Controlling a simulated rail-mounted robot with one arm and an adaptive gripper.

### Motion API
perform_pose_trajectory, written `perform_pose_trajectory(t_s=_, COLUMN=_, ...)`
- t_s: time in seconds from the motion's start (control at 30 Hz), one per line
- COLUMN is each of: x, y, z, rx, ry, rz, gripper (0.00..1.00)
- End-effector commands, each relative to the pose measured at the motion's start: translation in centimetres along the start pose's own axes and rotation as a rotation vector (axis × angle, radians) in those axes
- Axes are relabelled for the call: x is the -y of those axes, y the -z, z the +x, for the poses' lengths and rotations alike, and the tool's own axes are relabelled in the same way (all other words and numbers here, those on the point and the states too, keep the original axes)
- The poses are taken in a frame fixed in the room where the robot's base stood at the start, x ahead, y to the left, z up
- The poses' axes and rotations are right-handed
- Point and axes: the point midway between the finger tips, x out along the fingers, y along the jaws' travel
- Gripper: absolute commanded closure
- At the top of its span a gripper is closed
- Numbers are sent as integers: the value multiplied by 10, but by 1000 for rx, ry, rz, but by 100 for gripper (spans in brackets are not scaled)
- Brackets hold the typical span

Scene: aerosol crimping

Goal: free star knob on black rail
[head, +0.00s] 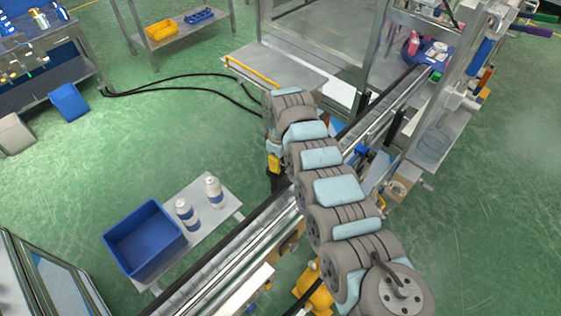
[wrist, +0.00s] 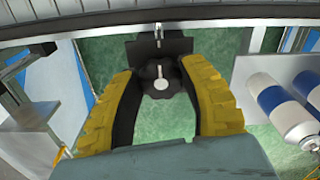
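The star knob (wrist: 167,79) is black with rounded lobes and a pale pin at its centre. It sits in front of a black bracket (wrist: 172,45) on the rail in the wrist view. My gripper (wrist: 157,75) has yellow-backed fingers with black inner sides, one on each side of the knob. The fingers are apart, with the tips close beside the knob's lobes; I cannot tell whether either tip touches. In the head view I cannot make out the knob or the fingertips.
Two white cans with blue bands (head: 187,214) stand on a small white table beside a blue bin (head: 145,240). The conveyor rail (head: 225,268) runs diagonally under my arm. A machine frame (head: 450,100) stands at the right.

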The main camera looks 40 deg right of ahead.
Motion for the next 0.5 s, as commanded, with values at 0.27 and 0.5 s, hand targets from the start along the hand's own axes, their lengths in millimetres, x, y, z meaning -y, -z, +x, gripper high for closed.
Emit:
perform_pose_trajectory(t_s=0.27, x=0, y=0, z=0, rx=1, ry=1, rz=-11, gripper=94)
perform_pose_trajectory(t_s=0.5, x=0, y=0, z=0, rx=1, ry=0, rz=-101, gripper=94)
